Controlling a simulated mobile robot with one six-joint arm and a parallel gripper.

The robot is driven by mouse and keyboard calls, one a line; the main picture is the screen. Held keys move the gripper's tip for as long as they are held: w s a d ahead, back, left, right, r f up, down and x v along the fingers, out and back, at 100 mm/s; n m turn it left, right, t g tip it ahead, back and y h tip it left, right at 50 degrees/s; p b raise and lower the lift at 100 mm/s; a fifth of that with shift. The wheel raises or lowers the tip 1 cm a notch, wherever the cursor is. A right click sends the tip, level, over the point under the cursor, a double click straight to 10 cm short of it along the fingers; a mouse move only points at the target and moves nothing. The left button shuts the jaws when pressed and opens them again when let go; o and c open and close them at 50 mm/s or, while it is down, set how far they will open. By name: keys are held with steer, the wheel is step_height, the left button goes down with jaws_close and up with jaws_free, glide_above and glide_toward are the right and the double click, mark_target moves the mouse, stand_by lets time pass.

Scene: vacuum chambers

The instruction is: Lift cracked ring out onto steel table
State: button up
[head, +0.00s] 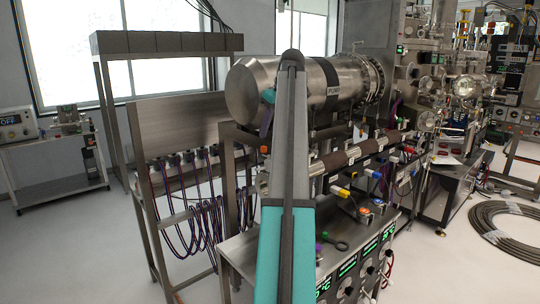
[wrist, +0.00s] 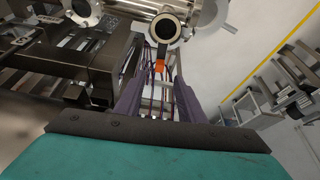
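In the wrist view, my gripper (wrist: 170,75) has its two purple fingers spread apart, with nothing held between them. I cannot see a crack, so I cannot tell whether this dark ring is the cracked one. In the head view, an orange piece (head: 263,150) shows left of my arm, which hides much of the pipe there. A steel table top (head: 237,255) lies below, partly behind my arm. A dark looped item (head: 340,246) lies on it.
A large steel cylinder (head: 330,80) spans above the table. Cables hang from a rack (head: 180,160) at left. Yellow-handled (head: 341,191) and other fittings crowd the pipe at right. A coiled hose (head: 505,235) lies on the floor at far right.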

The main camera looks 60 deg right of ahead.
steer(key=shift+x, duration=1.05)
steer(key=shift+p+x, duration=1.05)
steer(key=shift+x, duration=1.5)
steer(key=shift+w, duration=0.1)
jaws_close()
